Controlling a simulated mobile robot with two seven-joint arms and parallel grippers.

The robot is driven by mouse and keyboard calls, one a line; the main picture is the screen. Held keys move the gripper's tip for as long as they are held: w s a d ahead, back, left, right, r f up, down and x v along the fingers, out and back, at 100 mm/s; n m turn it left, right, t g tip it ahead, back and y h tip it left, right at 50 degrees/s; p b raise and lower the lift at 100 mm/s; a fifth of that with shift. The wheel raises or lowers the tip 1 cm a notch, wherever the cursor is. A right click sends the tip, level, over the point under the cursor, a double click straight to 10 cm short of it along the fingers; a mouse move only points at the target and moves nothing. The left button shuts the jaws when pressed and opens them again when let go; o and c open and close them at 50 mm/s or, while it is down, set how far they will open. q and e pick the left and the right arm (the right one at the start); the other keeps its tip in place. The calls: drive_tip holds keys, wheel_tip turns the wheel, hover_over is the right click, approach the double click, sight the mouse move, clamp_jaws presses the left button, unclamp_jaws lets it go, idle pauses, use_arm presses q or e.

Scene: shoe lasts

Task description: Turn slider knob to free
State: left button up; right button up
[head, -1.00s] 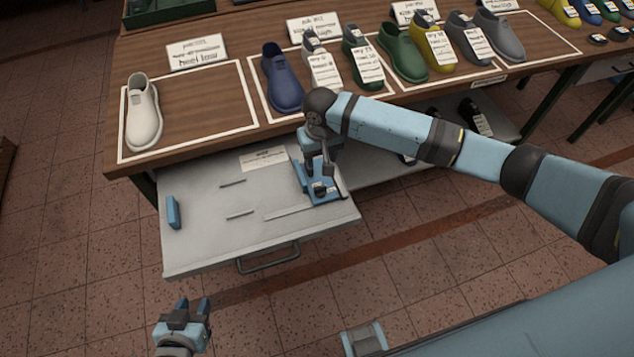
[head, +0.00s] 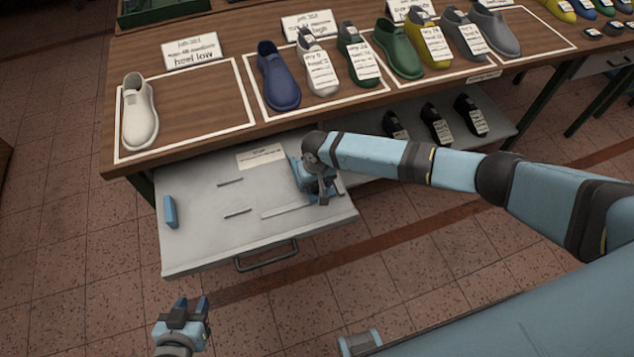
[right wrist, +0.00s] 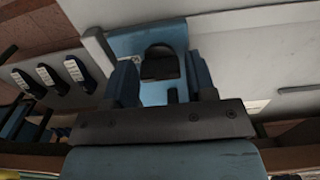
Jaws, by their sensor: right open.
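The slider (head: 298,178), a blue block, stands at the right side of the pulled-out grey drawer, mostly hidden under my right gripper in the head view. In the right wrist view its blue body (right wrist: 135,42) carries a dark rounded knob (right wrist: 160,62). My right gripper (head: 318,185) is over the slider; in the wrist view its two blue fingers (right wrist: 162,80) are apart, one on each side of the knob. I cannot tell whether they touch it. The knob's setting is not readable. My left gripper (head: 188,306) is open and empty, in front of the drawer.
The drawer (head: 195,250) also holds a small blue block (head: 170,211), thin slots and a paper label (head: 260,157). Above it, the wooden table (head: 205,100) bears a cream shoe last (head: 139,115), a blue one (head: 277,78) and several others. Dark lasts stand on a lower shelf.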

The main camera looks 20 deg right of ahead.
drive_tip(key=c, duration=0.6)
drive_tip(key=shift+c, duration=0.2)
drive_tip(key=shift+n, duration=0.3)
drive_tip(key=shift+n+p, duration=0.55)
drive_tip(key=shift+n, duration=0.35)
drive_tip(key=n+p, duration=0.1)
drive_tip(key=n, duration=0.2)
drive_tip(key=shift+n, duration=0.3)
drive_tip(key=n, duration=1.1)
drive_tip(key=shift+n, duration=0.4)
